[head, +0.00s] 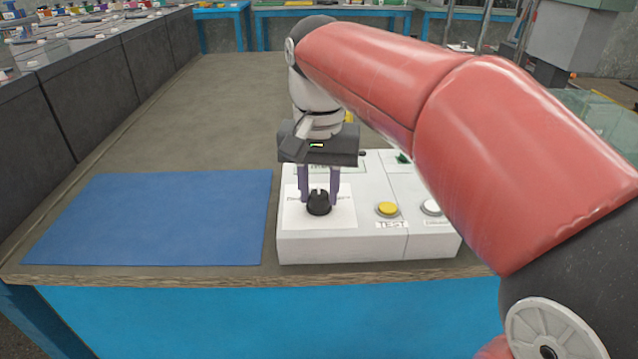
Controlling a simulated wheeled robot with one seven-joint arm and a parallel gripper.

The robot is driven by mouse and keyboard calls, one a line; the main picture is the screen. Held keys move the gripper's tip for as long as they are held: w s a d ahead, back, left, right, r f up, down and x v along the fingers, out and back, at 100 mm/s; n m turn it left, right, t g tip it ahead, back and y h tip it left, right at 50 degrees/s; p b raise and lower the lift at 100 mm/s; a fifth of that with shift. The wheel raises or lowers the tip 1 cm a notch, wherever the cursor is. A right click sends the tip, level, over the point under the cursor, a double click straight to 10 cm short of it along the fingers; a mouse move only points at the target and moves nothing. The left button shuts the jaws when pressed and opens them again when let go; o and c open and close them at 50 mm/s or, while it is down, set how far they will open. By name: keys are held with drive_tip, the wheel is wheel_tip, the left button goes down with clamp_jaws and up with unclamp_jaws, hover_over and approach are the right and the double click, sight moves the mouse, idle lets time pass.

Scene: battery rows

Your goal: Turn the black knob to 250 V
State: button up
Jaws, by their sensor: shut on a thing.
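The black knob (319,204) sits on a white dial plate (345,213) at the front left of a white tester box (300,247). My gripper (320,194) points down over the knob, with its two fingers on either side of it, shut on the knob. The dial's print is partly hidden by the fingers and too small to read, so I cannot tell which voltage the knob points to.
A yellow button (388,209) marked TEST and a white button (431,207) are right of the knob. A green display (322,168) is behind my gripper. A blue mat (150,220) lies left of the box. The bench behind is mostly clear.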

sight(319, 194)
idle(0.3)
drive_tip(key=o, duration=1)
drive_tip(key=shift+c, duration=0.2)
drive_tip(key=shift+r, duration=0.1)
wheel_tip(319, 194, up, 8)
drive_tip(key=shift+f, duration=0.2)
drive_tip(key=shift+s, duration=0.1)
